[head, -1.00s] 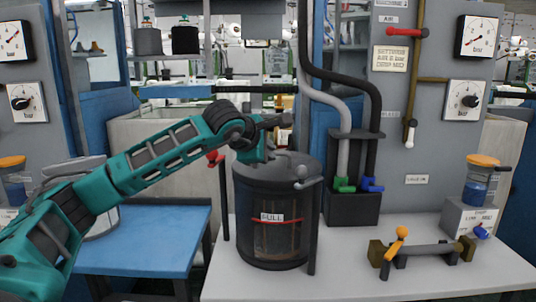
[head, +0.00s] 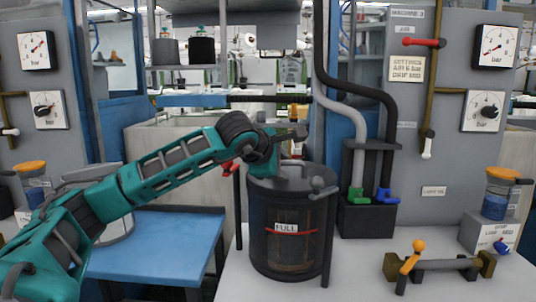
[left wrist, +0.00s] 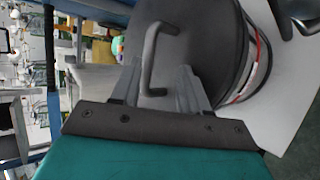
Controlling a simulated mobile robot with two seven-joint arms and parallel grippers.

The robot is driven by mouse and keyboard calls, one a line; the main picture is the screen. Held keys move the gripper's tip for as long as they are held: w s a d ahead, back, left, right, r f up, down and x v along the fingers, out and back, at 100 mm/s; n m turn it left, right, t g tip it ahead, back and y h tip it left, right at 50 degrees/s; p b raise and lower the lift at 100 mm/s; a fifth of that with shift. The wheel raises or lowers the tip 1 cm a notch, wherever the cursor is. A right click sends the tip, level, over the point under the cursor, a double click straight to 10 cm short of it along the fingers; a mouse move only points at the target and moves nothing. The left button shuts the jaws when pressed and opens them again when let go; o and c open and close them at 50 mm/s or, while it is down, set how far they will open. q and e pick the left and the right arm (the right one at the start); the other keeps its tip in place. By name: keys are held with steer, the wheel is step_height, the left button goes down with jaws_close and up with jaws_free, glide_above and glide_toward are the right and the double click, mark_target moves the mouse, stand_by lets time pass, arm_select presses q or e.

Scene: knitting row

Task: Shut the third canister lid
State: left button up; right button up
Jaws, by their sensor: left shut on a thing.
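A dark, see-through canister (head: 288,250) labelled FULL stands upright at the left side of the pale table. Its dark round lid (head: 309,174) lies across the top and looks about level; I cannot tell if it is fully seated. In the left wrist view, the lid (left wrist: 206,35) carries a grey bent handle (left wrist: 151,48). My left gripper (head: 281,168) is over the lid, shut on this handle, with a finger on either side in the left wrist view (left wrist: 158,82). In the head view my wrist partly hides the handle. My right gripper is out of view.
A blue-topped table (head: 150,243) is at left, with a pale canister (head: 112,222) partly behind my arm. A black box (head: 368,218) with hoses stands behind right. A bar stand (head: 440,264) with an orange-knobbed lever is at front right. The table between is clear.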

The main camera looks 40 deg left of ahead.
arm_select(q)
steer(key=v, duration=1.2)
steer(key=shift+p, duration=0.3)
